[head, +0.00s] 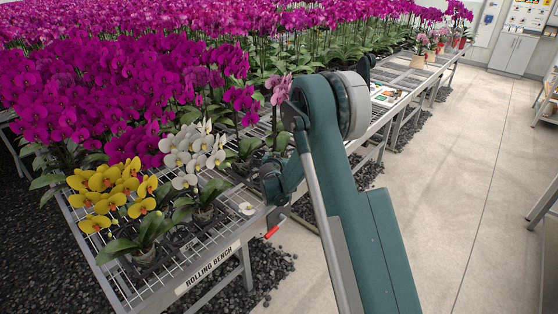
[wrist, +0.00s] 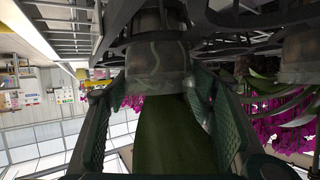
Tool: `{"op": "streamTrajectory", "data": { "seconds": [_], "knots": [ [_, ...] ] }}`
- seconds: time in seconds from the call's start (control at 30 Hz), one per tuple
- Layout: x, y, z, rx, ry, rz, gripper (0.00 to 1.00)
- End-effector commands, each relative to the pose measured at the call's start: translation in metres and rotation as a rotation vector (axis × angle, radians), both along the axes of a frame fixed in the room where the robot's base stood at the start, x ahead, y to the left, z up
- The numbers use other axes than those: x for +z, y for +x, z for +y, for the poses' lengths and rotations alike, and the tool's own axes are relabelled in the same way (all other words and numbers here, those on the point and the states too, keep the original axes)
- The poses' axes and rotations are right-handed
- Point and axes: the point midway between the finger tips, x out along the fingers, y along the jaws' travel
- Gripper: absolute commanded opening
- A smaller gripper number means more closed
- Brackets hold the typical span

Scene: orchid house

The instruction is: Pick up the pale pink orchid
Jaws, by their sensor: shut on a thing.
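The pale pink orchid (head: 279,87) stands upright at the front edge of the bench in the head view, just left of my arm. Its lower part is largely hidden by my arm. In the wrist view, which is upside down, my gripper (wrist: 158,78) has its two fingers on either side of a see-through pot (wrist: 155,58). It is shut on this pot, which appears to be the pink orchid's. A broad green leaf (wrist: 165,135) hangs close to the camera between the fingers. The flowers do not show there.
The rolling bench (head: 212,262) has a wire top and a raised edge. A white orchid (head: 195,150) and a yellow orchid (head: 115,190) stand to the left. Dense magenta orchids (head: 110,85) fill the back. A fallen white bloom (head: 247,208) lies near the edge. The floor (head: 450,170) at right is clear.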

Motion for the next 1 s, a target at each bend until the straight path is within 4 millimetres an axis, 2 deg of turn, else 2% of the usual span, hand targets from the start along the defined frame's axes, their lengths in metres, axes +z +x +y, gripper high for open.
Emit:
{"op": "streamTrajectory", "data": {
  "seconds": [0.27,0.7,0.83,1.0],
  "knots": [
    [0.016,0.000,0.000,0.000,0.000,0.000,0.33],
    [0.078,0.000,0.000,0.000,0.000,0.000,0.33],
    [0.091,0.000,0.000,0.000,0.000,0.000,0.33],
    [0.099,0.000,0.000,0.000,0.000,-0.001,0.33]
  ]
}}
